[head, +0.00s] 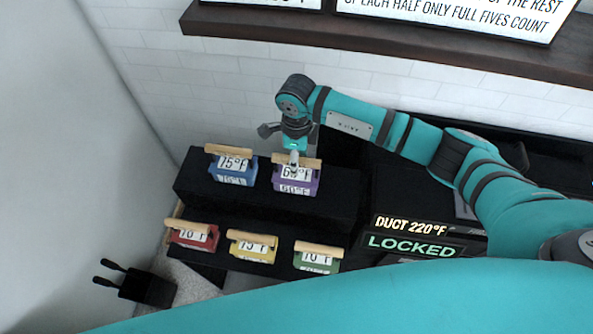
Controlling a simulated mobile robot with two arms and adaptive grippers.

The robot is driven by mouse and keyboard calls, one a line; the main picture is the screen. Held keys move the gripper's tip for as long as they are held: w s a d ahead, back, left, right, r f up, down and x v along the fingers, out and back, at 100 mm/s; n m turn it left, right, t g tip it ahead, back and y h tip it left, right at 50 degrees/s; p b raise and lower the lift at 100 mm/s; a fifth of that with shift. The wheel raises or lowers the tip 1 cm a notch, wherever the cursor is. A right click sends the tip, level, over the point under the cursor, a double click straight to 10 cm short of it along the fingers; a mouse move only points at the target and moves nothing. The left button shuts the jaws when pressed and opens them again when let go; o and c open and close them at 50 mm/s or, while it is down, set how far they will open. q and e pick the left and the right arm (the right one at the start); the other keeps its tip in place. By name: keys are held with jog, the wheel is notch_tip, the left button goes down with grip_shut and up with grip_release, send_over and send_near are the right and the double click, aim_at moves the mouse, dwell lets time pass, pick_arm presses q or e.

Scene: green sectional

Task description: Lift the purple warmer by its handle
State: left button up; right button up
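The purple warmer (315,182) sits on the upper black step, with a pale wooden handle (313,163) along its top. Its white labels are partly covered; a lower one seems to read 60°F. My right arm comes in from the right and my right gripper (294,156) points down at the middle of this handle. The fingertips overlap the handle in the picture; I cannot tell whether they are closed on it. The warmer looks level, and no gap shows between it and the step. My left gripper is not in view.
A blue warmer (232,174) stands close left of the purple one. Red (192,236), yellow (252,247) and green (318,258) warmers stand on the lower step (282,229). A sign (415,247) reads LOCKED. A black two-pronged object (150,288) is at lower left. A dark shelf (400,46) runs above.

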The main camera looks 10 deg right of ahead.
jog(key=shift+f, duration=0.95)
grip_shut()
jog(key=shift+w+r, duration=0.1)
